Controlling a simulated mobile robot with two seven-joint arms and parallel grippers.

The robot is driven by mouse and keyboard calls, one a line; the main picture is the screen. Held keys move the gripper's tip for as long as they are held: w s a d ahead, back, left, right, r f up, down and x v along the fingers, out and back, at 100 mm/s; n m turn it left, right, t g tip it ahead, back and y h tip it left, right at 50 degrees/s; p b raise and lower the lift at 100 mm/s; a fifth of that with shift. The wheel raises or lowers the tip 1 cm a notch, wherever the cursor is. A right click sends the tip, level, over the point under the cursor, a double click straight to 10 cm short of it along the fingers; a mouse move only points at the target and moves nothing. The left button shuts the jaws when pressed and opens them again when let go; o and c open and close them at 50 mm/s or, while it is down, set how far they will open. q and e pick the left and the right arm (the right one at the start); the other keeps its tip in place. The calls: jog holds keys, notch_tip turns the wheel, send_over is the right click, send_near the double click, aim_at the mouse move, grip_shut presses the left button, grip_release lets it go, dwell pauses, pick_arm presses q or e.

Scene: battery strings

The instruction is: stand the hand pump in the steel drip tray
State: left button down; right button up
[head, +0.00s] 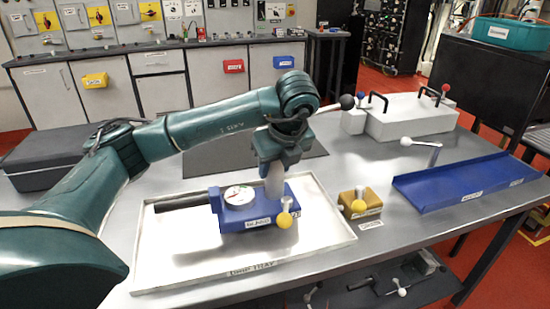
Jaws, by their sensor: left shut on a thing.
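The hand pump (235,214) is a blue block with a round white gauge, a dark lever on its left and a yellow knob at its front right. It is upright, inside the outline of the white-floored steel drip tray (180,262); I cannot tell whether its base touches the floor. My left gripper (277,165) is above the pump, shut on its light grey upright post. The fingers hide the top of the post. My right gripper is not in view.
A brass block (362,206) with a yellow knob stands just right of the tray. A blue shallow tray (465,183) lies farther right. A grey box with black handles (410,117) stands behind, and a dark case (45,155) at left. The tray's front left is clear.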

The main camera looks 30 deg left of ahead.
pick_arm(q)
notch_tip(320, 180, down, 2)
jog(key=shift+f, duration=0.25)
jog(key=c, duration=0.9)
grip_release()
jog(key=shift+f, duration=0.1)
jog(key=shift+o, duration=0.2)
